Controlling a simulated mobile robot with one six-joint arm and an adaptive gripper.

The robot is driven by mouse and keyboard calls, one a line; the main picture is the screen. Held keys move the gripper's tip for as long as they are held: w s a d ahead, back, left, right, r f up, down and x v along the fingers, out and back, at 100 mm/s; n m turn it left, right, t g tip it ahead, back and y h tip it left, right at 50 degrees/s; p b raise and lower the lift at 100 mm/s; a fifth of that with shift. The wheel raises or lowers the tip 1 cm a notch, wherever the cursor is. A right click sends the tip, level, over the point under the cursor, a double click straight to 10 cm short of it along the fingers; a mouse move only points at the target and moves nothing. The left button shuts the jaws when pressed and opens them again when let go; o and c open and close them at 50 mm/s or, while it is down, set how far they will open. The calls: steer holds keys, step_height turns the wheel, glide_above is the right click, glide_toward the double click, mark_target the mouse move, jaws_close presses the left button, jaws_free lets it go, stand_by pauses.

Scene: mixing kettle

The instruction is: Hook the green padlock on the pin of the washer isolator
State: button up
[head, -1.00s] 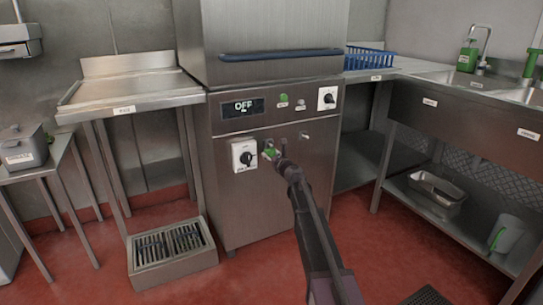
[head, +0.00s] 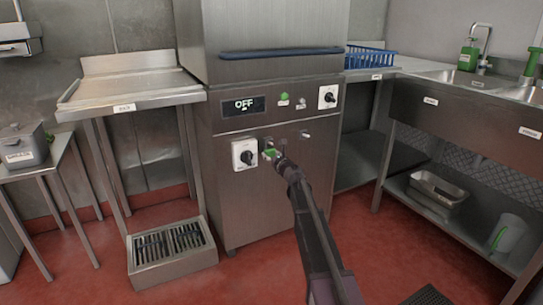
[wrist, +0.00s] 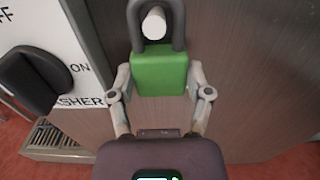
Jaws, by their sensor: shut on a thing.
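The green padlock (wrist: 159,72) is upright in the wrist view, with its dark shackle at the top of the picture. My gripper (wrist: 160,80) is shut on the padlock's body, one finger on each side. A pale round pin end (wrist: 153,22) shows inside the shackle's loop; I cannot tell whether the shackle rests on it. The washer isolator (head: 244,155) is a white box with a black rotary knob on the machine's front. In the head view, the padlock (head: 269,154) is just right of the isolator, and my gripper (head: 277,158) is partly hidden by my arm.
The steel washer (head: 265,205) has an "OFF" display (head: 244,105) and another knob (head: 327,97) above. A floor grate box (head: 172,250) stands at the lower left. A sink bench (head: 455,120) is on the right. Red floor is open before the machine.

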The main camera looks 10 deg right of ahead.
steer(key=shift+w+f, duration=0.1)
steer(key=shift+f, duration=0.05)
stand_by(0.6)
steer(key=o, duration=1.2)
steer(key=shift+v, duration=3.5)
